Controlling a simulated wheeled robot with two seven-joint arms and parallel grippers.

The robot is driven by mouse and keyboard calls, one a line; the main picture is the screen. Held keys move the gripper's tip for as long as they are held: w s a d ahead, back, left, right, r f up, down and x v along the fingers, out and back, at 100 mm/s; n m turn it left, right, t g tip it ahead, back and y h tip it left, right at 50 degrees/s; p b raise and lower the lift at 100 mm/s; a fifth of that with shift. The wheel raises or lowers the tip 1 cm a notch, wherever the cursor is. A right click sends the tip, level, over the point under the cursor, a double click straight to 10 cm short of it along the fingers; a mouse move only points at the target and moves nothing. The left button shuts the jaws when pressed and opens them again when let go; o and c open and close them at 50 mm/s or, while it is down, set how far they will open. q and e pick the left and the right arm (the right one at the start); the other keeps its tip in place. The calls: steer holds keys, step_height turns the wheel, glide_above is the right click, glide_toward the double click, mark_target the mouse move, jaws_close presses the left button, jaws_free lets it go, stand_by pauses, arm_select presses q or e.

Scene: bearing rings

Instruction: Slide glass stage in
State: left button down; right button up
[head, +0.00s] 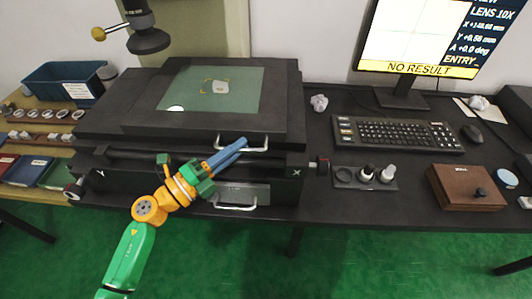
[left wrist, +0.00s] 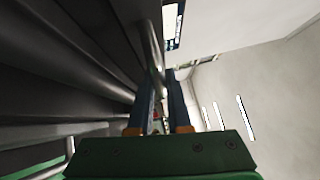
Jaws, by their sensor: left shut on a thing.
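The glass stage (head: 240,105) is a green glass plate set in a black frame on top of the black measuring machine. A small grey part lies on the glass. A silver bar handle (head: 257,149) is on the front edge of the stage, and it also shows in the left wrist view (left wrist: 154,46). My left gripper (head: 241,146) reaches in from the front and its blue fingers are shut on this handle. In the left wrist view the fingers (left wrist: 160,88) stand close on either side of the bar; the exact contact is hard to see. My right gripper is out of view.
A second silver handle (head: 236,207) is lower on the machine's front. An X knob (head: 322,166) sticks out at right. The optics head (head: 148,40) hangs above the back left. A keyboard (head: 397,133), monitor (head: 418,45) and brown box (head: 465,187) stand at right.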

arm_select(q)
steer(key=a+b, duration=0.6)
steer(key=a, duration=0.8)
steer(key=shift+a, duration=0.55)
steer(key=shift+r, duration=0.1)
steer(key=c, duration=0.9)
jaws_free()
steer(key=shift+o, duration=0.2)
steer(key=b+v, duration=0.2)
steer(key=v, duration=0.5)
